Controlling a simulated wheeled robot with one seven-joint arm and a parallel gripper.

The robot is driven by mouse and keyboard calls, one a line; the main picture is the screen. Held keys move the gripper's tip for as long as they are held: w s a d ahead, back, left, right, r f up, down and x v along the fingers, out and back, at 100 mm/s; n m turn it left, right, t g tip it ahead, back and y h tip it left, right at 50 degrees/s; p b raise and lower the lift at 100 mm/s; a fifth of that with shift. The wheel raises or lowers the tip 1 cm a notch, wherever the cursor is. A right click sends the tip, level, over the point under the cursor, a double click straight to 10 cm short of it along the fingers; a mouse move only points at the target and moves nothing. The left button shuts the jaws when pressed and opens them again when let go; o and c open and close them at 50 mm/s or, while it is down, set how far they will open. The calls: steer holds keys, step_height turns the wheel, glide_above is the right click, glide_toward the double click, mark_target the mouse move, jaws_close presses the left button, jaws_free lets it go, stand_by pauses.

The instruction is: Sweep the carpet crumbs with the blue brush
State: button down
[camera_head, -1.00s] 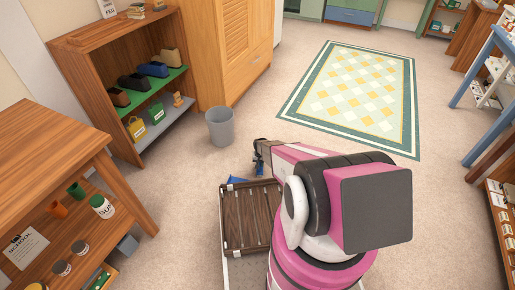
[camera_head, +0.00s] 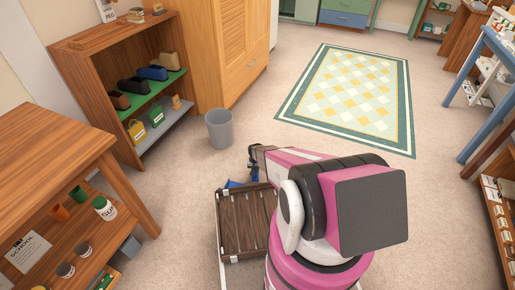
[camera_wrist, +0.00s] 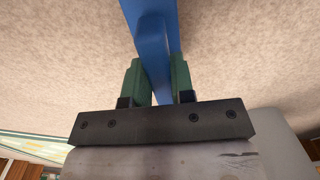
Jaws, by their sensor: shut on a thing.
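My gripper (camera_head: 254,164) is low over the beige carpet (camera_head: 190,190), between the grey bin and the slatted wooden tray. It is shut on the blue brush (camera_wrist: 155,45). In the wrist view, the green fingers (camera_wrist: 157,82) press on both sides of its blue handle, which runs up out of the picture. The bristle end is not seen there. In the head view, only a small bit of blue shows at the gripper. Another blue piece (camera_head: 235,184) shows at the tray's far edge; I cannot tell what it is. I cannot make out any crumbs.
A grey bin (camera_head: 219,129) stands just beyond my gripper. A checked rug (camera_head: 350,95) lies farther back. A wooden shelf (camera_head: 85,75) and a wooden table (camera_head: 45,150) stand at the left, a blue-legged stand (camera_head: 485,95) at the right. Open carpet lies right of my arm.

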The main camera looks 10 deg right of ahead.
steer(key=shift+s+r, duration=0.1)
steer(key=shift+r, duration=2.75)
